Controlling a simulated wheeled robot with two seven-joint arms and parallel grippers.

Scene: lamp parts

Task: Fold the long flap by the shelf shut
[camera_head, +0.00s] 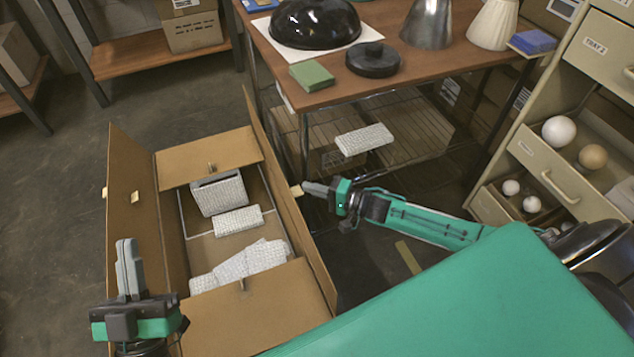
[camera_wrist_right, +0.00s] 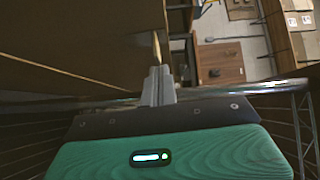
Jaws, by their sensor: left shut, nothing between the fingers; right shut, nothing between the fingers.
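An open cardboard box (camera_head: 180,235) sits on the floor. Its long flap (camera_head: 285,200) on the side of the table and wire shelf stands up, leaning outward a little. My right gripper (camera_head: 306,188) is shut, with its tips at or very near the outer side of this flap's upper edge; I cannot tell if they touch. In the right wrist view the shut fingers (camera_wrist_right: 158,82) point at a brown panel (camera_wrist_right: 90,40), apparently this flap. The opposite long flap (camera_head: 125,210) also stands up. My left gripper (camera_head: 126,250) is shut and empty near the box's front left corner.
The short far flap (camera_head: 205,157) and near flap (camera_head: 260,312) lie folded inward. White textured packing pieces (camera_head: 238,221) are in the box. A table (camera_head: 325,95) with lamp parts stands behind, above a wire shelf (camera_head: 415,125). A drawer cabinet (camera_head: 555,160) is at right.

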